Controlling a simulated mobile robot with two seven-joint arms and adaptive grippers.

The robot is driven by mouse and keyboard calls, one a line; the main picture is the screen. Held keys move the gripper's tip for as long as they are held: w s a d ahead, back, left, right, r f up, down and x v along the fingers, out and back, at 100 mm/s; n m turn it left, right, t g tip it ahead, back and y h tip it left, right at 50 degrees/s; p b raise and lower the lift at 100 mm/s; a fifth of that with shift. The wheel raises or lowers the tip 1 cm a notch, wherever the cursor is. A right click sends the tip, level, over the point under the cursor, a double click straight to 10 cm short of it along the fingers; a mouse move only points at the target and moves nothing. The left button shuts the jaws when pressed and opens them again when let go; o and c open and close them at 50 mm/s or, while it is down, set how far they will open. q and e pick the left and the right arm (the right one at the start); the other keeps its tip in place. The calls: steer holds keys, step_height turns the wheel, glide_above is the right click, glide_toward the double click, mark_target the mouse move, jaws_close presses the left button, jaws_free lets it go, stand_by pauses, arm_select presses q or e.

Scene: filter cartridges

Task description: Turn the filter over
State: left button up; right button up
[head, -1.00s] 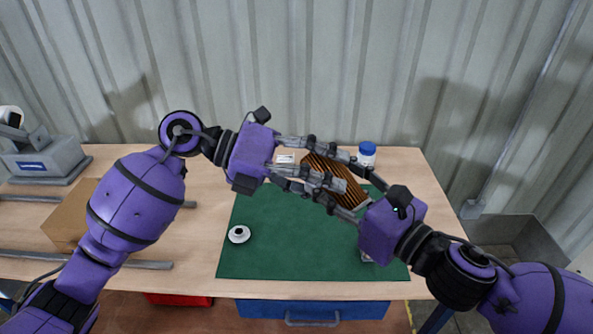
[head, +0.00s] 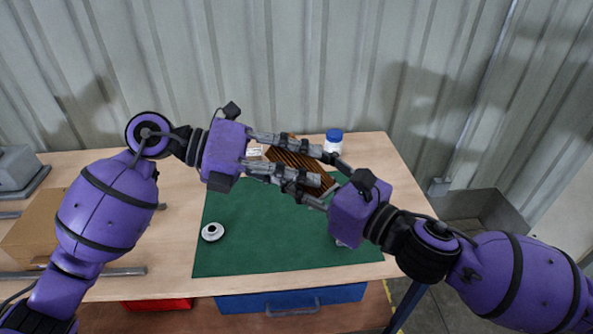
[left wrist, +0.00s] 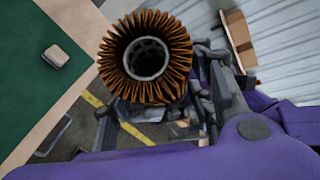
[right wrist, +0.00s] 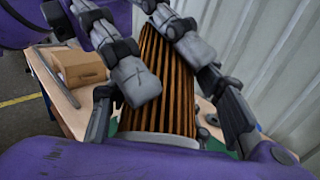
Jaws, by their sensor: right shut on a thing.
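The filter (head: 292,159) is an orange-brown pleated cylinder held above the back of the green mat (head: 235,255). In the left wrist view its open end (left wrist: 148,58) shows a grey ring and a dark core. My right gripper (head: 309,172) is shut on the filter. My left gripper (head: 317,165) has its fingers spread, one on each side of the filter. In the right wrist view the left fingers cross in front of the pleats (right wrist: 165,95), and a pale rim (right wrist: 203,134) shows at the lower end. Whether the left fingers touch it is hard to tell.
A small white round part (head: 212,232) sits on the mat's left. A cardboard box (head: 32,228) is on the table's left. The mat's front middle is clear.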

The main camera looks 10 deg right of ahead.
arm_select(q)
steer(key=o, duration=0.5)
steer(key=shift+a, duration=0.1)
